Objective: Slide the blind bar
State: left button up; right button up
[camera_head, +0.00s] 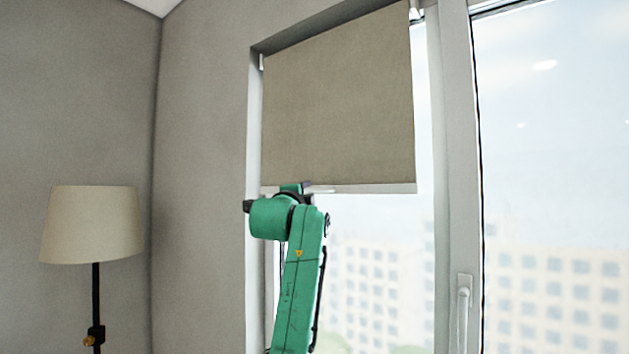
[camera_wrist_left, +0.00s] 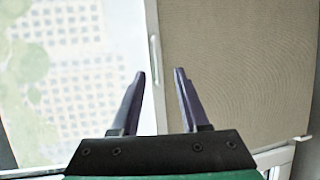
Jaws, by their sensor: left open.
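The grey-beige roller blind (camera_head: 340,100) hangs partway down the window. Its pale blind bar (camera_head: 365,188) runs along the lower edge. In the left wrist view the blind (camera_wrist_left: 240,60) fills the right side and the bar (camera_wrist_left: 154,50) runs down the middle. My left gripper (camera_head: 306,186) is at the bar's left part in the head view, mostly hidden behind my green wrist. In the left wrist view the gripper (camera_wrist_left: 160,72) is open, one dark finger on each side of the bar's line. Contact cannot be told. My right gripper is not in view.
A white window frame (camera_head: 455,150) with a handle (camera_head: 463,310) stands right of the blind. A floor lamp (camera_head: 92,225) stands at the left by the grey wall. Below the bar is window glass (camera_head: 385,270) with buildings beyond.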

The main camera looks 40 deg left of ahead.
aim_at(313, 190)
pick_arm(q)
jog(key=p+x, duration=0.4)
jog(key=x, duration=0.3)
jog(key=shift+a+r, duration=0.2)
jog(key=shift+w+a+f+p, duration=0.1)
jog(key=shift+w+a+p, duration=0.2)
jog(key=shift+w, duration=0.2)
jog(key=shift+d, duration=0.15)
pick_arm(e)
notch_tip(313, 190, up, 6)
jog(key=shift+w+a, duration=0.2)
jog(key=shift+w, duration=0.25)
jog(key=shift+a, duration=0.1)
pick_arm(q)
jog(key=shift+f, duration=0.1)
grip_shut()
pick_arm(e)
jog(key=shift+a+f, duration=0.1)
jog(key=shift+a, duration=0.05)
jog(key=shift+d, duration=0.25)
